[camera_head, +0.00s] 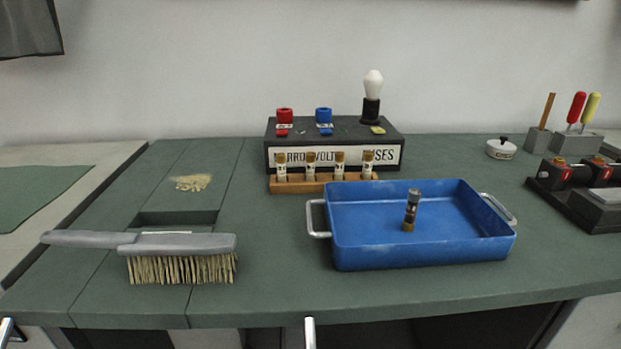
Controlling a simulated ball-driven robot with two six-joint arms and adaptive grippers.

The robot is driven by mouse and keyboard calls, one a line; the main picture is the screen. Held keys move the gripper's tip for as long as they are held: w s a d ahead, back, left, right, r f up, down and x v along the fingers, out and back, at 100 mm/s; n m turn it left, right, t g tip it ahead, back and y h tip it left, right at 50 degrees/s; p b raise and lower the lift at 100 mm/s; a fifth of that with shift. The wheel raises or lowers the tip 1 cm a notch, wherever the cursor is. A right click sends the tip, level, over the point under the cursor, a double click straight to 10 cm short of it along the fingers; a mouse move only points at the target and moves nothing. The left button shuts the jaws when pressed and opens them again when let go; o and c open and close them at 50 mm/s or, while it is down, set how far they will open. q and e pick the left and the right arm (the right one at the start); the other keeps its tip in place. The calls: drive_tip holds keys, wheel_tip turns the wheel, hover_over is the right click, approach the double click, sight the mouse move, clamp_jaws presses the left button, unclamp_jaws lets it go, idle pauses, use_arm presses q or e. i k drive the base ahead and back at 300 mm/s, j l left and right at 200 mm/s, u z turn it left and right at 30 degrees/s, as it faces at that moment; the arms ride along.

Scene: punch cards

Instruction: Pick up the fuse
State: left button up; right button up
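The rack is in front of a black box (335,131) whose label is partly covered by the fuses and reads "...VOLT... FUSES". Neither of my grippers is in view.
A grey-handled brush (180,244) lies at the front left, near a recess and a small heap of crumbs (192,182). The tray has metal side handles. A black device with red buttons (585,185), tools in holders and a white lidded pot (501,149) are at right.

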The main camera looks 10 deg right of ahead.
sight(340, 155)
drive_tip(key=k+l+u, duration=0.1)
drive_tip(key=k+u, duration=0.2)
drive_tip(key=u, duration=0.2)
drive_tip(key=k+u, duration=0.3)
drive_tip(key=u, duration=0.15)
